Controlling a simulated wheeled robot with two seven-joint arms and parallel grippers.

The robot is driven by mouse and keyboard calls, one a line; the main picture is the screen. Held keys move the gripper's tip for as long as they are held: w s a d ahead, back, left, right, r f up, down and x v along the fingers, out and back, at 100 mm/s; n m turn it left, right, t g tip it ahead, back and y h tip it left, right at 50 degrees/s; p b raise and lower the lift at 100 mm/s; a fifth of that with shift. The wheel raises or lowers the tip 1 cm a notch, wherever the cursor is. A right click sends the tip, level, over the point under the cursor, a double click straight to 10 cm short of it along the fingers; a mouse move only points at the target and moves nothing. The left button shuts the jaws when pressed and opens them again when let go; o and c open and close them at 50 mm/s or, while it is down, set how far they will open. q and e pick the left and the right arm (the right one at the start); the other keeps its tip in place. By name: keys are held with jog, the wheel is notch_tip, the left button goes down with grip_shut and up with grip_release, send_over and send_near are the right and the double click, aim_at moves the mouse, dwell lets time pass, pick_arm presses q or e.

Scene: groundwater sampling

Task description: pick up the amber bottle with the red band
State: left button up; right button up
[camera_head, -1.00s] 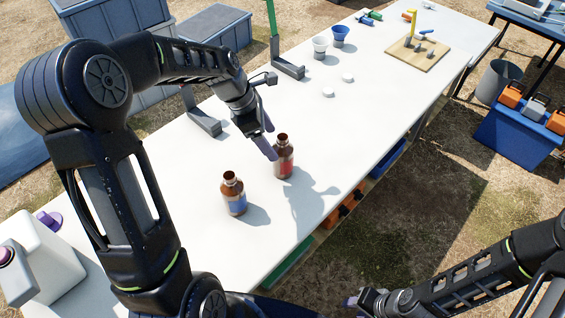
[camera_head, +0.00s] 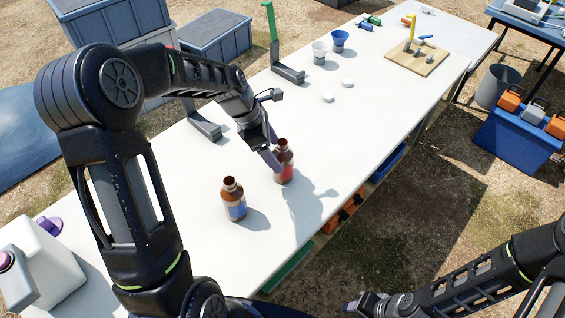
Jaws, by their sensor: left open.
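The amber bottle with the red band (camera_head: 285,172) stands upright and uncapped on the white table (camera_head: 300,110). My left gripper (camera_head: 271,147) is open at the bottle, its fingers pointing down; one finger overlaps the bottle's left side in the picture. I cannot tell whether it touches. A second amber bottle with a blue band (camera_head: 235,207) stands upright to the left and nearer. My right gripper (camera_head: 362,304) is at the bottom edge, away from the table, and its fingers are too small to read.
A green-posted stand (camera_head: 287,74) is at the table's far edge. White and blue cups (camera_head: 340,41), two white caps (camera_head: 328,97) and a wooden board (camera_head: 417,58) lie farther back. A white jug (camera_head: 45,265) is at the lower left. The table right of the bottles is clear.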

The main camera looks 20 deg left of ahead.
pick_arm(q)
jog(key=x, duration=0.4)
jog(key=shift+d+f+p, duration=0.1)
jog(key=shift+f+p, duration=0.25)
jog(key=shift+c, duration=0.4)
grip_shut()
dwell(0.5)
